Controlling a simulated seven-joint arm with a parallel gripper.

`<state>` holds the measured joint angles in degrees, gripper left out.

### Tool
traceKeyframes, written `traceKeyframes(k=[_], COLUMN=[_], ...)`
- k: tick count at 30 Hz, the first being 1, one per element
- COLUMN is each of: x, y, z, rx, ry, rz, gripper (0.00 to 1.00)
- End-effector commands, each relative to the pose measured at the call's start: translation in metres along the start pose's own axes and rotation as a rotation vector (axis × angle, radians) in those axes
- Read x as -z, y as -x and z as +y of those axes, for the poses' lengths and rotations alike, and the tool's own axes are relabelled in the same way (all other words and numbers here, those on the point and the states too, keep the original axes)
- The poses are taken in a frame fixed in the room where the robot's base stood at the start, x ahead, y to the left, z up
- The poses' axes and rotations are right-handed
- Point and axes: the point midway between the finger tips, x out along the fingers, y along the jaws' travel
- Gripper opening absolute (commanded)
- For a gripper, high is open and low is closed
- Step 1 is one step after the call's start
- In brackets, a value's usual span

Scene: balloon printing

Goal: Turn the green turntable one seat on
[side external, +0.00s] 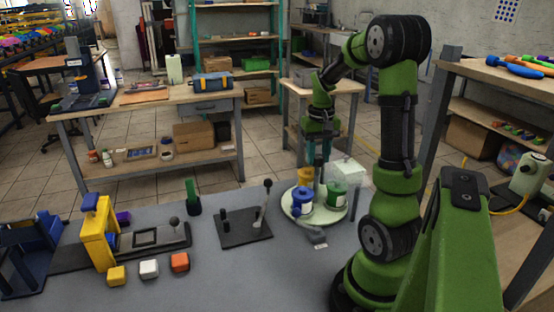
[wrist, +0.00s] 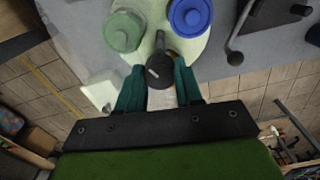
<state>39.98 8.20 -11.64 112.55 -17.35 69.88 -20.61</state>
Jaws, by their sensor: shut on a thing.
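The turntable (side external: 322,213) is a pale green round plate on the grey bench, and it also shows in the wrist view (wrist: 190,48). A blue pot (side external: 302,200) stands at its front left and a green pot (side external: 336,194) at its right. A yellow pot (side external: 305,177) is behind the blue one. In the wrist view the green pot (wrist: 123,31) and blue pot (wrist: 190,16) lie beyond my fingers. My gripper (side external: 318,168) points down over the plate. Its teal fingers (wrist: 160,88) are shut on a dark round-topped handle (wrist: 160,68); their contact is partly hidden.
A white box (side external: 348,171) stands close behind the plate. A dark base with a lever (side external: 262,210) is to the left. Further left are a yellow press (side external: 97,235) and yellow, white and orange blocks (side external: 149,268). The bench front centre is clear.

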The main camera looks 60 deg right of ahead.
Motion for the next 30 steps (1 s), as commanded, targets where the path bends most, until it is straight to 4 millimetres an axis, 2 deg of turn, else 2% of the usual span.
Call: traceKeyframes(k=[30], x=[0.0008], y=[0.0019], z=[-0.0004], rx=[0.000], ry=[0.508], rz=[0.005], gripper=[0.00])
